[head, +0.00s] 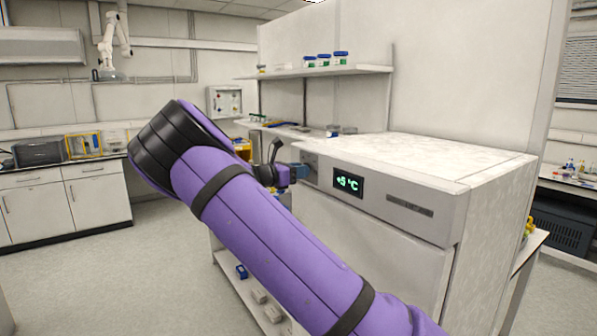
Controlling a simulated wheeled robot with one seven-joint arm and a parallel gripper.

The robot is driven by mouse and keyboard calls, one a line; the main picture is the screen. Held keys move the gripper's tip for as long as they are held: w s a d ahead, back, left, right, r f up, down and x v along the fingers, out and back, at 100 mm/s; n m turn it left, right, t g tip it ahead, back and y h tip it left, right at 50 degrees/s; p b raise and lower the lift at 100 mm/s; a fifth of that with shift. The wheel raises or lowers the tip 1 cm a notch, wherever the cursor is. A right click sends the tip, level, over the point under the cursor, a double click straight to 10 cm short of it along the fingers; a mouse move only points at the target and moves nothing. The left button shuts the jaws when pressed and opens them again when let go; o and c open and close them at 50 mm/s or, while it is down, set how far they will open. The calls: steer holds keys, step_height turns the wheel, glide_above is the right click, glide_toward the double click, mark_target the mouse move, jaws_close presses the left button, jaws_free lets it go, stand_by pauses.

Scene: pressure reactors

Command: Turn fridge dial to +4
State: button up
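The white fridge (375,235) stands right of centre, with a control panel along its upper front. Its green display (348,183) seems to read +5 °C; the digit is small. The dial cannot be made out clearly; the left end of the panel (322,170) is partly covered by my gripper. My gripper (303,172) is small in the view, at the end of my purple arm, close against that left end. Whether its fingers are apart or closed on the dial cannot be told, nor can contact.
A wall shelf (320,71) with blue-lidded jars is above and behind the fridge. A low shelf (250,298) with small items lies below my arm. A counter with cabinets (70,205) stands at the left. Open floor (110,285) lies at the lower left.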

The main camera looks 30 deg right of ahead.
steer(key=shift+m, duration=0.3)
steer(key=shift+w+m, duration=0.1)
steer(key=shift+m, duration=4.4)
steer(key=o, duration=0.9)
steer(key=shift+a, duration=0.15)
steer(key=a, duration=1)
steer(key=shift+s+a, duration=0.2)
steer(key=shift+a, duration=0.1)
